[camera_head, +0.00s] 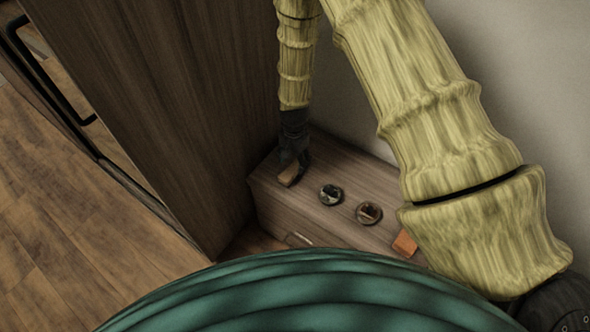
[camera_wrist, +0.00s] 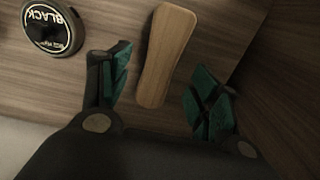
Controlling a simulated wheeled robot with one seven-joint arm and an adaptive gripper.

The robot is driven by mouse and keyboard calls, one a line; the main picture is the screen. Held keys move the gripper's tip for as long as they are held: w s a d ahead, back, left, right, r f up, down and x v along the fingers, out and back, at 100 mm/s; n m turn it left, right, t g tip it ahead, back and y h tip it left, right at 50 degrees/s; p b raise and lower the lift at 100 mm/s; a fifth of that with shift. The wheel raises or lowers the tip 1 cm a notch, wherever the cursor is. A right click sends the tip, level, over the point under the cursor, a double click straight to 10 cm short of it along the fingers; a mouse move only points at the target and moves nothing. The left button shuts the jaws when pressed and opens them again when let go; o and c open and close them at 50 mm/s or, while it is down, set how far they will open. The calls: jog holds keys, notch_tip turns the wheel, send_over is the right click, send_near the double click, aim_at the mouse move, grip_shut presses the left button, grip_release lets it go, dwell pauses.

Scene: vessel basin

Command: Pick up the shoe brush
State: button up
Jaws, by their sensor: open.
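The shoe brush (camera_wrist: 166,55) shows its light brown wooden back in the wrist view. It lies on the wooden cabinet top, with its near end between the two fingers of my gripper (camera_wrist: 160,95). My gripper is open, with one dark green-padded finger on each side of the brush and a gap to both. In the head view the brush (camera_head: 290,176) is a small tan piece near the cabinet's left end, just below my gripper (camera_head: 294,160). My gripper hides part of it there. I cannot tell the exact height of the fingers above the top.
A round tin marked BLACK (camera_wrist: 47,30) lies left of the brush. In the head view two round tins (camera_head: 331,194) (camera_head: 368,213) and an orange block (camera_head: 404,243) lie to the right on the low cabinet (camera_head: 350,170). A tall wooden panel (camera_head: 180,90) stands close at left, a wall behind.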

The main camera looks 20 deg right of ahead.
aim_at(294, 166)
jog(key=shift+w+d+f, duration=0.1)
jog(key=shift+f, duration=2.5)
jog(key=c, duration=1.1)
